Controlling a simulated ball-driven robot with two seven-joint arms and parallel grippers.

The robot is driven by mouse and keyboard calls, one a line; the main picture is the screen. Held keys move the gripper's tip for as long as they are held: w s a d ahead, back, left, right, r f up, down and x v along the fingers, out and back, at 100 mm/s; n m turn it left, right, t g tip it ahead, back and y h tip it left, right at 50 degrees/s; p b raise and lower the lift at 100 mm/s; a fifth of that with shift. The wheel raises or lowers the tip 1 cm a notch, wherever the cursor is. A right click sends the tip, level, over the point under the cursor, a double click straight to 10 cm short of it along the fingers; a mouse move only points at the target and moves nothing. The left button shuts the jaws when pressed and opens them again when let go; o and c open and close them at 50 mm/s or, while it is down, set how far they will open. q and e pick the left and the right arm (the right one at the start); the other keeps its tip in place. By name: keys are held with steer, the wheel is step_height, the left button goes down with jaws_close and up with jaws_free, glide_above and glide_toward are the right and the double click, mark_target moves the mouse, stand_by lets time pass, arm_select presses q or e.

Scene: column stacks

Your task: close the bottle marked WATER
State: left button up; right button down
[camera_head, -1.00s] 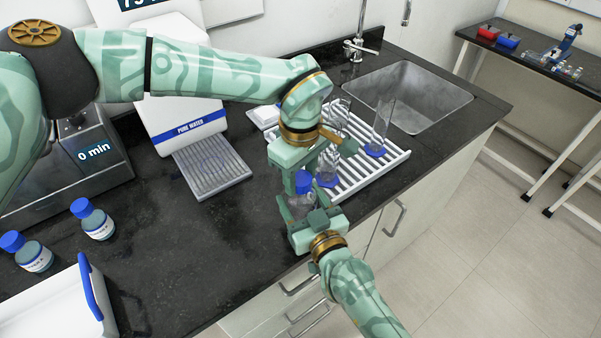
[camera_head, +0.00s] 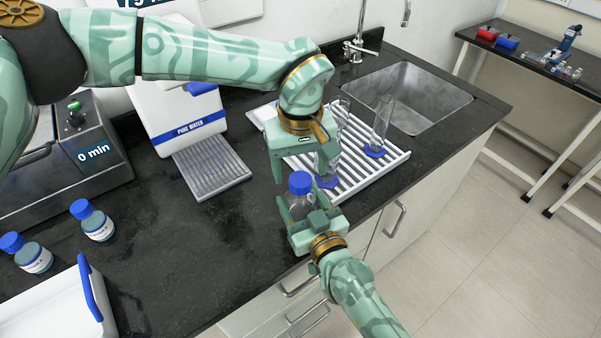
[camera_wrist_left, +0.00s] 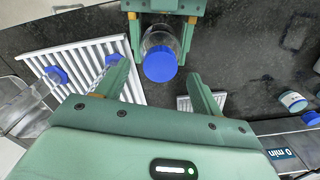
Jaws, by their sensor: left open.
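A clear bottle (camera_head: 301,206) with a blue cap (camera_head: 300,182) on its top stands upright near the counter's front edge. No marking on it can be read. My right gripper (camera_head: 298,213) is shut on the bottle's sides, one finger on each side. My left gripper (camera_head: 303,166) is open and empty, just above the cap and apart from it. In the left wrist view the bottle (camera_wrist_left: 159,40) and the cap (camera_wrist_left: 161,66) show beyond my open left fingers (camera_wrist_left: 160,80). Whether the cap is fully seated cannot be told.
A white drying rack (camera_head: 390,160) with upright glassware (camera_head: 383,125) is close behind the bottle, before the sink (camera_head: 410,95). Two blue-capped bottles (camera_head: 95,222) (camera_head: 35,258) stand at left. A PURE WATER dispenser (camera_head: 185,125) is at the back. The counter's middle (camera_head: 200,250) is clear.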

arm_select(q)
step_height(320, 180, up, 9)
steer(key=shift+r, duration=0.2)
arm_select(e)
steer(key=shift+c, duration=1.4)
jaws_free()
arm_select(q)
steer(key=shift+w+f+b, duration=0.1)
steer(key=shift+f+b, duration=0.45)
steer(key=shift+f, duration=0.15)
arm_select(e)
steer(key=v, duration=1.6)
steer(key=shift+s+d, duration=0.1)
steer(key=shift+s, duration=0.05)
